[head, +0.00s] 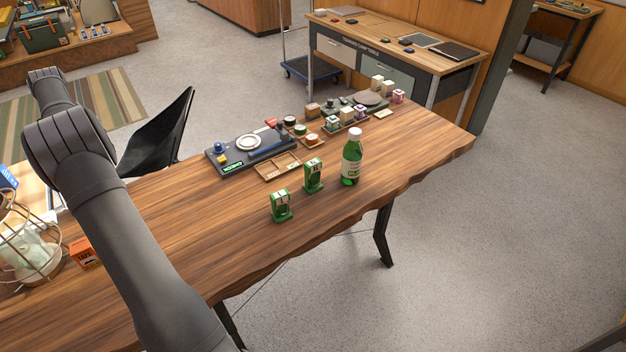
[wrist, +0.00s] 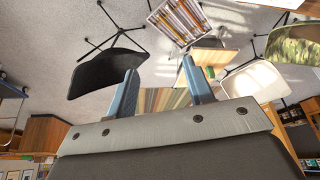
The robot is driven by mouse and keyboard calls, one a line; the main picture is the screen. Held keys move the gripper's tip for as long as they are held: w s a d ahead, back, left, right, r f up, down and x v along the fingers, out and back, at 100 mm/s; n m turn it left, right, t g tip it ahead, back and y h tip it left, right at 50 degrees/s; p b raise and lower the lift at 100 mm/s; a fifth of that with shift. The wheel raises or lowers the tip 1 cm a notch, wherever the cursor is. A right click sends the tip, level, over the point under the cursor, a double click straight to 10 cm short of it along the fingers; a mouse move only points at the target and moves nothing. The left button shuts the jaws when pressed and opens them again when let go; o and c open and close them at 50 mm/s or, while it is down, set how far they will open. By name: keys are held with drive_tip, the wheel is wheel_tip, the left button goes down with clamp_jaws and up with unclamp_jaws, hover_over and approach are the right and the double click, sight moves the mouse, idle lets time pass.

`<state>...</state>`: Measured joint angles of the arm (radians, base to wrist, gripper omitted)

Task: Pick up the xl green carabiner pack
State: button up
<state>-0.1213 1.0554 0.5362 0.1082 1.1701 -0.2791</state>
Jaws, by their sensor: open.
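Two green carabiner packs stand upright on the wooden table (head: 190,215) in the head view. The nearer, left one (head: 280,207) looks shorter; the farther, right one (head: 314,176) looks taller. Each has a pale label near its top, and the size letters are too small to read surely, so I cannot tell which is xl. My gripper (wrist: 160,70) shows in the wrist view, its two blue-grey fingers apart with nothing between them. It is outside the head view and far from the packs. The wrist view shows neither pack.
A green bottle (head: 352,160) stands just right of the packs. A wooden divided tray (head: 277,169) and a dark board (head: 232,165) with items lie behind them. An orange box (head: 83,253) and a wire lantern (head: 28,240) stand at left. The table front is clear.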

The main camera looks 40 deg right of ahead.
drive_tip(key=shift+o, duration=0.3)
idle(0.4)
drive_tip(key=s+d+m+h, duration=0.1)
drive_tip(key=s+d+m, duration=0.2)
drive_tip(key=d, duration=0.7)
drive_tip(key=s+d+m+h, duration=0.15)
drive_tip(key=d+m, duration=0.25)
drive_tip(key=d, duration=0.6)
drive_tip(key=m+g+h, duration=0.4)
drive_tip(key=m, duration=1.1)
hover_over(315, 172)
drive_tip(key=w+a, duration=0.1)
drive_tip(key=a, duration=0.5)
drive_tip(key=x, duration=1.1)
drive_tip(key=shift+s+d+f, duration=0.1)
drive_tip(key=shift+s+f, duration=0.05)
drive_tip(key=shift+f, duration=0.1)
drive_tip(key=shift+w+x, duration=0.2)
drive_tip(key=shift+x, duration=2.85)
